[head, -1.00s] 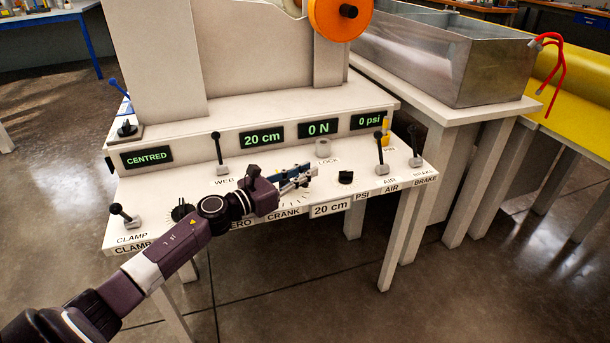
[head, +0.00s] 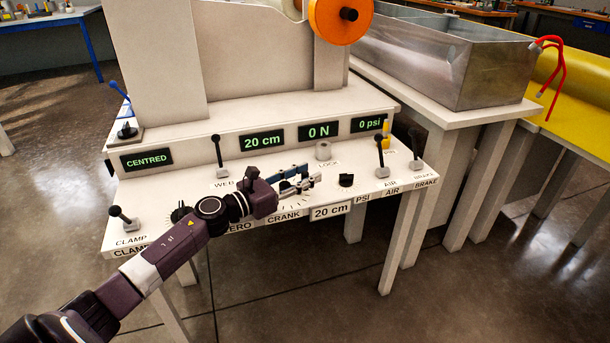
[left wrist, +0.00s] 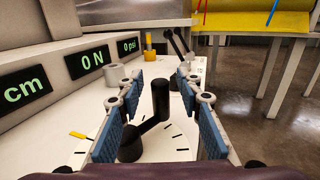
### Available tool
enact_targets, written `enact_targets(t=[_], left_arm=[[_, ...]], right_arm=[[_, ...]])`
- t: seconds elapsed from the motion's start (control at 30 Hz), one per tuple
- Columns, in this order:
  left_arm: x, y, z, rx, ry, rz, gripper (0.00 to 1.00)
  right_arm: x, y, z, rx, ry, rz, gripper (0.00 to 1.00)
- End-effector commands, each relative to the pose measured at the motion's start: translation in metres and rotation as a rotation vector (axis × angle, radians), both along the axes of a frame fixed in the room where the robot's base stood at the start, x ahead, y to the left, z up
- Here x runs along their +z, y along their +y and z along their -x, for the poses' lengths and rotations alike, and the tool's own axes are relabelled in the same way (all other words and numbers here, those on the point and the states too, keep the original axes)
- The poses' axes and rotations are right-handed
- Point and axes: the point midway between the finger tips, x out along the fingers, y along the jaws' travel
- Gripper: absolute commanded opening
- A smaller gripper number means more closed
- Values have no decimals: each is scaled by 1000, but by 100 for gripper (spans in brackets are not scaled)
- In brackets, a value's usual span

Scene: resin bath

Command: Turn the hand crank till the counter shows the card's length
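The counter display (head: 262,142) reads 20 cm, and the card (head: 331,211) on the table's front edge also reads 20 cm. My left gripper (head: 296,179) is over the CRANK label (head: 284,216). In the left wrist view its blue-padded fingers (left wrist: 160,112) are spread apart. The black hand crank (left wrist: 160,100) stands between them, its upright handle clear of both pads. In the head view the crank is mostly hidden by the gripper. My right gripper is not in view.
Other displays read CENTRED (head: 147,159), 0 N (head: 319,131) and 0 psi (head: 369,123). Around the gripper stand the WEB lever (head: 218,155), the grey LOCK knob (head: 323,151), the black PSI knob (head: 346,180) and the AIR lever (head: 381,156). A metal bath (head: 455,65) is at right.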

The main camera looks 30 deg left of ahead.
Motion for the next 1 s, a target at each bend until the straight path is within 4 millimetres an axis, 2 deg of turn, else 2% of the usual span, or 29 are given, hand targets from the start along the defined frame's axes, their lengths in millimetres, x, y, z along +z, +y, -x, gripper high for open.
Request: enact_targets(t=[0.23,0.37,1.0], left_arm=[[0,1,2,0,0,0,33],[-1,4,11,0,1,1,33],[-1,38,97,0,1,1,33]], right_arm=[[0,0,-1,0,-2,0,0],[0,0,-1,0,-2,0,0],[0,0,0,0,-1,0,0]])
